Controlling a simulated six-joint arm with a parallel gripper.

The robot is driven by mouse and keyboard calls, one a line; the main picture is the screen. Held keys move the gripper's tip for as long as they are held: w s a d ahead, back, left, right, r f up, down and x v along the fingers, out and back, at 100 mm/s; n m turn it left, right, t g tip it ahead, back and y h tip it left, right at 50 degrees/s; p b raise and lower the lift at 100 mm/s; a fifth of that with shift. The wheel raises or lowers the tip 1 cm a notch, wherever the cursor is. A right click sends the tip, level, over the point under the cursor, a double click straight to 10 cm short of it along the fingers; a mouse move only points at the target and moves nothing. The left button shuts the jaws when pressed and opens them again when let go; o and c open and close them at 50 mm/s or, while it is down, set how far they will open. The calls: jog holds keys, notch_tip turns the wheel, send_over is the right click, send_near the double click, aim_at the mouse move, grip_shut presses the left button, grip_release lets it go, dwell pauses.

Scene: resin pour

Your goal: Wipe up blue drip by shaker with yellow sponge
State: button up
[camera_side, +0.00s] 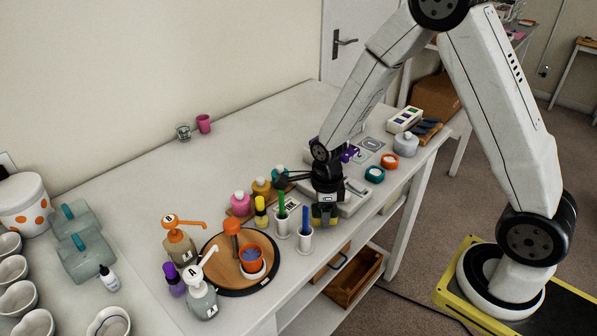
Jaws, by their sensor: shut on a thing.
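My gripper (326,207) points down near the front edge of the white table, right of the cups with stir sticks. It is shut on the yellow sponge (319,219), which shows only as small yellow patches around the dark fingers. The sponge is low, at or just above the table; I cannot tell whether it touches. I cannot make out a blue drip; the gripper and sponge cover part of this area. I cannot tell for certain which thing is the shaker.
Two white cups (304,240) with green and blue sticks stand close left of my gripper. Pink (241,202) and yellow (261,212) bottles stand behind them. A round wooden turntable (216,246) holds an orange cup (251,259). Pump bottles (201,295) stand left.

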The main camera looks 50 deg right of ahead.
jog(key=shift+r, duration=3.3)
jog(key=w+d+r, duration=0.5)
jog(key=d+r, duration=0.1)
jog(key=shift+d, duration=0.3)
jog(key=shift+w, duration=0.2)
jog(key=w+f, duration=0.2)
jog(key=w, duration=0.2)
jog(key=w+d+f, duration=0.1)
jog(key=w+f, duration=0.2)
jog(key=w, duration=0.1)
jog(key=w+f, duration=0.3)
jog(key=w, duration=0.1)
jog(key=shift+w+d+f, duration=0.1)
jog(key=shift+d+f, duration=0.05)
jog(key=shift+d, duration=0.25)
jog(key=shift+w+f, duration=0.45)
